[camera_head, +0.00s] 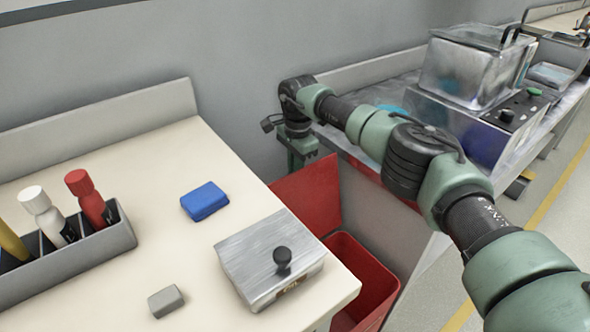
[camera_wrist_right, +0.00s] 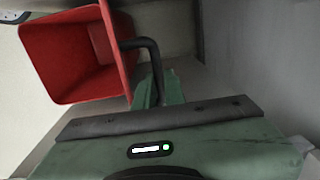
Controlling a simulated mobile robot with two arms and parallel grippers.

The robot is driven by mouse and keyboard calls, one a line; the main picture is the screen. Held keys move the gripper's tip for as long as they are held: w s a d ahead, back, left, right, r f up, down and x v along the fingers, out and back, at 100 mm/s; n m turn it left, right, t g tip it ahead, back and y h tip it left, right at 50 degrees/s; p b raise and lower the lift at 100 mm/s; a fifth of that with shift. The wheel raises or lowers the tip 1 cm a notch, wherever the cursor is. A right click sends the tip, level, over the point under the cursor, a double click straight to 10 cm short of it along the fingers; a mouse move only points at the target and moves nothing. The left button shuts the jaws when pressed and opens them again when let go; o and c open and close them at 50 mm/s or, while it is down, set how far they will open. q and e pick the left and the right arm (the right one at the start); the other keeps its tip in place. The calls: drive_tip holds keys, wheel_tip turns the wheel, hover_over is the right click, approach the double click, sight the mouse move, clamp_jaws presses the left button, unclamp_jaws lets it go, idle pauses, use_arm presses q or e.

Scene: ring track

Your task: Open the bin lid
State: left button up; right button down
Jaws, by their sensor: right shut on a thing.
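The red bin (camera_head: 368,275) stands on the floor off the right end of the cream table. Its red lid (camera_head: 308,197) is raised, standing steeply at the back of the bin, and the mouth shows open. My right gripper (camera_head: 301,156) is at the lid's top edge, its fingertips partly hidden. In the right wrist view, my right gripper (camera_wrist_right: 155,85) is shut on the dark bent handle (camera_wrist_right: 148,48) beside the red bin (camera_wrist_right: 85,55), whose hollow inside shows. My left gripper is in neither view.
The table holds a metal box with a black knob (camera_head: 268,258), a blue block (camera_head: 204,201), a grey block (camera_head: 165,301) and a marker holder (camera_head: 75,260). A bench with a metal machine (camera_head: 470,70) stands behind my right arm.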

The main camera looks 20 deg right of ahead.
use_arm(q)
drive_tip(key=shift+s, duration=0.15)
use_arm(e)
drive_tip(key=shift+r, duration=0.1)
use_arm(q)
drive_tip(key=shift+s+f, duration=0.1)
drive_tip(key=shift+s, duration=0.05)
use_arm(e)
drive_tip(key=c, duration=1.5)
unclamp_jaws()
